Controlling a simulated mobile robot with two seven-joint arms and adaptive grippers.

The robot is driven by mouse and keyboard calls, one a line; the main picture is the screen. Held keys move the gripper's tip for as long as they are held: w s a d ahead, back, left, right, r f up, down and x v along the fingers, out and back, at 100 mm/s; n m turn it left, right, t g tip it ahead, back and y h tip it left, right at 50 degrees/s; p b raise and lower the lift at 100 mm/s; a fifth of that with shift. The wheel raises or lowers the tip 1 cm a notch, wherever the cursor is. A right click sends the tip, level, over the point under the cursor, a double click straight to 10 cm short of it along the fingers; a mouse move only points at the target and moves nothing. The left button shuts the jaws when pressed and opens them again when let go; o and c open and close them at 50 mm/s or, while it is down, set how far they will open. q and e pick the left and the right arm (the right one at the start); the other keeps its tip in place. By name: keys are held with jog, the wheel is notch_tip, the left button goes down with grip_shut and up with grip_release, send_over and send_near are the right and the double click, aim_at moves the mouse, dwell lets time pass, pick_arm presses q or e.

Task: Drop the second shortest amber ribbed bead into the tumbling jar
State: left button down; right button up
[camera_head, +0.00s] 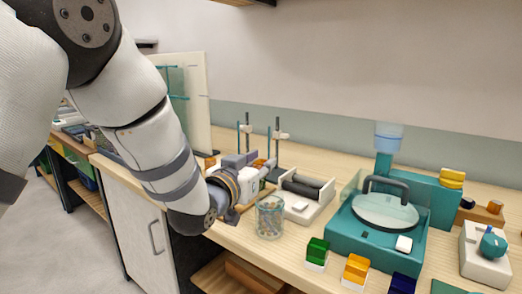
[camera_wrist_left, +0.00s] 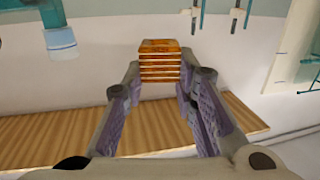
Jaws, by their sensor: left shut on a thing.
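My left gripper (camera_head: 258,166) is shut on an amber ribbed bead (camera_wrist_left: 160,62). In the left wrist view the bead is a block of stacked orange-brown layers between the fingertips (camera_wrist_left: 161,76). In the head view only a small orange part of it shows at the gripper. A clear glass jar (camera_head: 270,218) with small multicoloured pieces inside stands on the bench, in front of and below the gripper. The gripper is above the bench and apart from the jar's mouth. My right gripper is not in view.
A white roller unit (camera_head: 305,200) with dark rollers is right of the jar. A teal machine (camera_head: 375,245) with a round plate stands further right. Green (camera_head: 317,247), amber (camera_head: 356,267) and navy (camera_head: 402,284) blocks sit along the front edge. Two thin stands (camera_head: 275,140) rise behind.

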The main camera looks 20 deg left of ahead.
pick_arm(q)
jog(key=shift+f, duration=0.6)
jog(key=shift+r, duration=0.1)
jog(key=c, duration=1.2)
grip_release()
jog(key=s, duration=0.4)
jog(key=s+a, duration=0.1)
jog(key=s, duration=0.7)
jog(key=shift+a+r, duration=0.35)
jog(key=shift+w, duration=0.1)
